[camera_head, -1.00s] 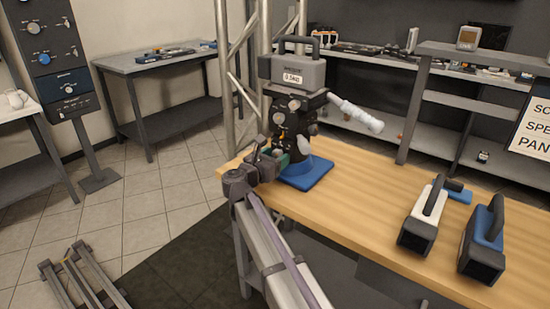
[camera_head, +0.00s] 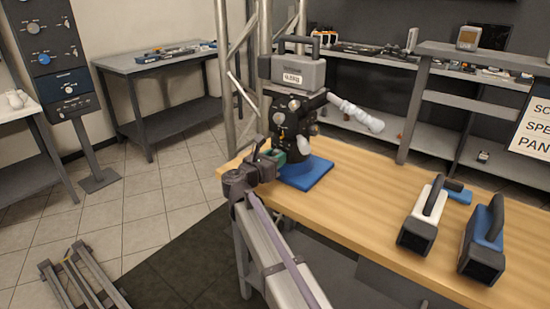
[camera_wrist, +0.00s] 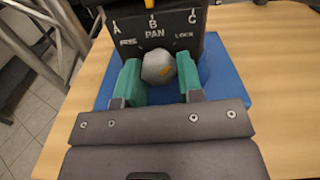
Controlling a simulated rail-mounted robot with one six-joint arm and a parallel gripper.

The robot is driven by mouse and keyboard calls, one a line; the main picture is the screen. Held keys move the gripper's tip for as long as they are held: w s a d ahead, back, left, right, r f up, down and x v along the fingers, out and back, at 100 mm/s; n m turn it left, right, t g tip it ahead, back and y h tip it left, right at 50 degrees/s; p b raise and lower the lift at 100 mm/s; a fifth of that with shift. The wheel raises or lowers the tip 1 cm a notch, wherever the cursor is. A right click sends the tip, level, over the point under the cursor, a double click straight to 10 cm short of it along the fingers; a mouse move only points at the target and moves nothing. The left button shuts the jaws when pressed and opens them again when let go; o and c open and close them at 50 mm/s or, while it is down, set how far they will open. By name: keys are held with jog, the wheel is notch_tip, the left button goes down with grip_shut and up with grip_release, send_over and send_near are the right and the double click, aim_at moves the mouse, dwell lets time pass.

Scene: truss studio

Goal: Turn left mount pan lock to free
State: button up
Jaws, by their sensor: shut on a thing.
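The left mount (camera_head: 293,125) is a black camera mount on a blue base plate (camera_head: 308,175) at the near left end of the wooden bench. In the wrist view its black panel reads PAN, with FREE on the left and LOCK on the right, below letters A, B and C. The pan lock is a grey faceted knob (camera_wrist: 158,67) under PAN, with a small orange mark at its lower right. My gripper (camera_head: 275,158) reaches in low at the mount. Its green-padded fingers, also in the wrist view (camera_wrist: 159,80), are shut on the knob, one on each side.
A grey box (camera_head: 298,73) with a handle tops the mount, and a white-gripped bar (camera_head: 355,113) sticks out right. A white camera (camera_head: 418,235) and a blue one (camera_head: 484,245) stand on the bench (camera_head: 360,185). A metal truss (camera_head: 238,70) rises behind.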

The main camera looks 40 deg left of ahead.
jog(key=n, duration=0.4)
jog(key=shift+d, duration=0.1)
jog(key=n, duration=0.4)
jog(key=shift+d+r+n, duration=0.1)
jog(key=shift+n, duration=0.3)
jog(key=n, duration=0.4)
jog(key=shift+n, duration=0.3)
jog(key=shift+r+n, duration=0.15)
jog(key=shift+n, duration=1.75)
jog(key=o, duration=0.9)
jog(key=shift+s, duration=0.1)
